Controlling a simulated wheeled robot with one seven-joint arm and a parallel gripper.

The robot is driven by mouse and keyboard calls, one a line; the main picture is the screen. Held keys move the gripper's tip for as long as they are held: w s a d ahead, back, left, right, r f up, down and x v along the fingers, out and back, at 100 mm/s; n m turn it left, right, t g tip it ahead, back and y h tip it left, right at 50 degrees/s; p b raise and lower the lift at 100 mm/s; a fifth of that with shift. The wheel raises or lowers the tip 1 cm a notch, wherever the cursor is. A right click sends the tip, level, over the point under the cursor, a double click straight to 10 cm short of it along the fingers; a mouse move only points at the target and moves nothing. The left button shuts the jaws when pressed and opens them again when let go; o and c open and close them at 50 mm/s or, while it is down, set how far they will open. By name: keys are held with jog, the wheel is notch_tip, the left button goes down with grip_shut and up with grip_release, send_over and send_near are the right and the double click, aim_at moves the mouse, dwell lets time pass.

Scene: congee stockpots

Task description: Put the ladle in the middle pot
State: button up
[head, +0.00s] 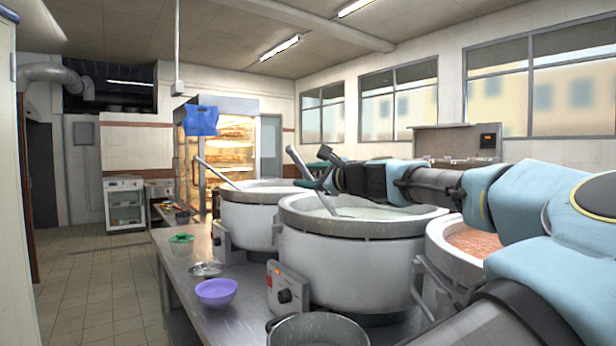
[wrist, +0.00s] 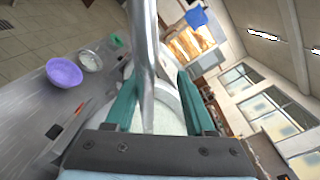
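Three large pots stand in a row. The middle pot (head: 350,250) holds pale congee and shows partly in the wrist view. A metal ladle (head: 300,166) leans up and left, its lower end inside the middle pot's rim; its bowl is not clearly seen. My gripper (head: 318,176) is above this pot's back left rim, beside the ladle handle. In the wrist view the handle (wrist: 144,45) passes between the teal fingers of my gripper (wrist: 158,80), nearer the left finger, with a gap to the right one. The fingers look open.
The left pot (head: 250,215) holds another ladle (head: 215,172). The right pot (head: 470,245), with orange-brown content, is partly behind my arm. A purple bowl (head: 216,292), metal dish (head: 206,269) and green container (head: 181,244) sit on the steel counter (head: 190,318). An empty pot (head: 318,330) is in front.

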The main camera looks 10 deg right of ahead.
jog(key=b+v, duration=0.2)
jog(key=v, duration=0.9)
jog(key=shift+w, duration=0.1)
